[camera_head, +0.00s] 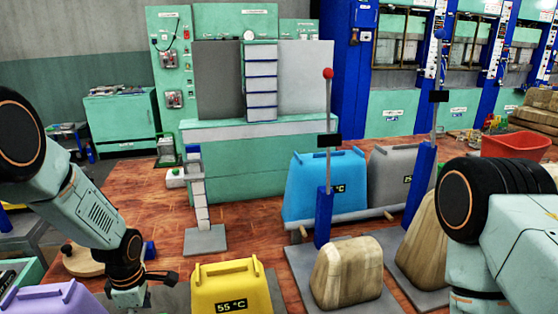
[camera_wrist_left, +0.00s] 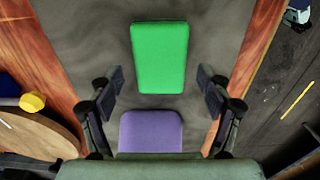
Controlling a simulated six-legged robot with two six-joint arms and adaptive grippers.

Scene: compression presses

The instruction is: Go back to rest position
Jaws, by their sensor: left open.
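My left arm comes in from the left in the head view, with its left gripper (camera_head: 145,293) low at the front, partly cut off by the frame edge. In the left wrist view the left gripper (camera_wrist_left: 160,78) is open, its two fingers wide apart with nothing between them. A green block (camera_wrist_left: 160,57) lies on a grey surface beyond the fingers, and a purple block (camera_wrist_left: 150,131) shows nearer. My right arm bends at the right of the head view; its gripper is out of view.
A yellow 55 °C case (camera_head: 225,288) stands right of the left gripper, a purple case (camera_head: 55,298) left of it. Blue (camera_head: 315,180) and grey (camera_head: 390,172) cases stand behind wood-coloured blocks (camera_head: 345,272) and blue posts (camera_head: 323,215).

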